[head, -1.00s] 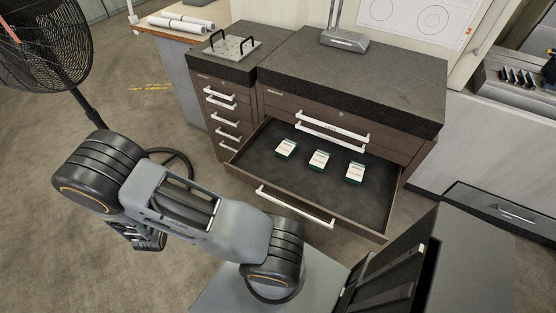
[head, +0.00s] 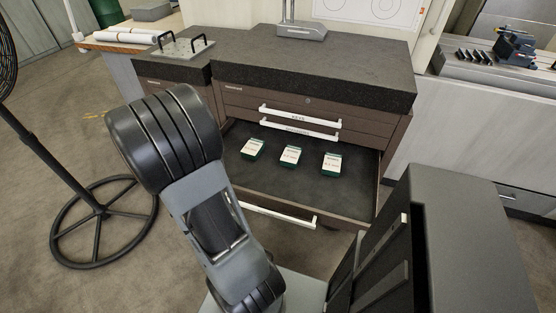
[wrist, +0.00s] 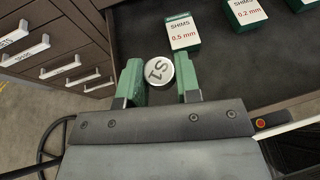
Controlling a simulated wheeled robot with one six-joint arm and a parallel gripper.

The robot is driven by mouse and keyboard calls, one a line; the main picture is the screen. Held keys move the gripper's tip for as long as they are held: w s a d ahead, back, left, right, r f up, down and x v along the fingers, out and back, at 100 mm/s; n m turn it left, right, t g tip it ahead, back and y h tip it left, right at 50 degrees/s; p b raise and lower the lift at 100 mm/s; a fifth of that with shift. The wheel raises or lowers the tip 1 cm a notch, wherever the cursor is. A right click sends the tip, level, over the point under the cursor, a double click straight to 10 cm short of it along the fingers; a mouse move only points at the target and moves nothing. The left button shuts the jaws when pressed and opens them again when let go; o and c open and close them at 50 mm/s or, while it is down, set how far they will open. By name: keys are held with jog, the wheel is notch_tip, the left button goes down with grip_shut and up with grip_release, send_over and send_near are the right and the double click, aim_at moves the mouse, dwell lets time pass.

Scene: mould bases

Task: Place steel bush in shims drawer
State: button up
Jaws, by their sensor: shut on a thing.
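The steel bush (wrist: 159,70) is a round silver piece with dark characters on its top face. My gripper (wrist: 158,78) is shut on it, with one green finger on each side. In the wrist view the bush appears by the left edge of the open shims drawer (wrist: 235,65); its height above the drawer is hard to tell. The drawer also shows pulled out in the head view (head: 275,187), with a dark, mostly bare floor. My gripper and the bush are hidden behind my arm in the head view.
Three green-and-white shim boxes stand in the drawer: left (head: 252,148), middle (head: 290,156), right (head: 331,163). The drawer floor in front of them is clear. Shut drawers with white handles (wrist: 45,50) lie left. A fan stand (head: 100,212) stands left on the floor.

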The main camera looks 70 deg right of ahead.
jog(key=shift+s+d, duration=0.3)
jog(key=shift+d+f, duration=0.2)
jog(key=shift+d, duration=0.15)
jog(key=w+d+f, duration=0.2)
jog(key=d+f, duration=0.2)
jog(key=d, duration=0.4)
jog(key=b, duration=0.2)
send_over(232, 147)
jog(key=f, duration=0.5)
jog(key=shift+a, duration=0.2)
jog(key=shift+d+f, duration=0.15)
jog(key=shift+f, duration=1.6)
jog(key=shift+f, duration=0.1)
